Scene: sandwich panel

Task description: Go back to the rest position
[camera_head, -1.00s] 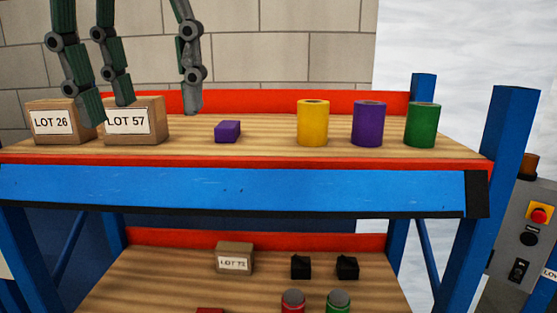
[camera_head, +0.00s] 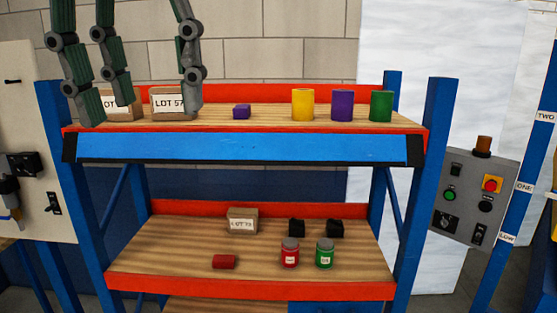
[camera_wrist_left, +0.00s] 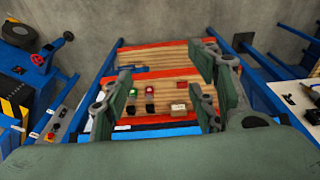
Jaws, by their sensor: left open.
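My left gripper (camera_head: 143,104) hangs in from the top left of the head view, its dark green, grey-jointed fingers spread wide and holding nothing. In the picture its fingertips overlap the two cardboard boxes on the upper shelf, LOT 57 (camera_head: 167,103) and another box (camera_head: 119,112) whose label is mostly covered. The left wrist view shows the spread fingers (camera_wrist_left: 165,90) with the shelving between and beyond them. My right gripper is not in view.
The blue rack's upper shelf (camera_head: 270,114) holds a purple block (camera_head: 242,112) and yellow (camera_head: 303,105), purple (camera_head: 342,106) and green (camera_head: 381,106) cylinders. The lower shelf (camera_head: 170,250) holds a box, jars and small blocks. A control panel (camera_head: 474,197) stands right.

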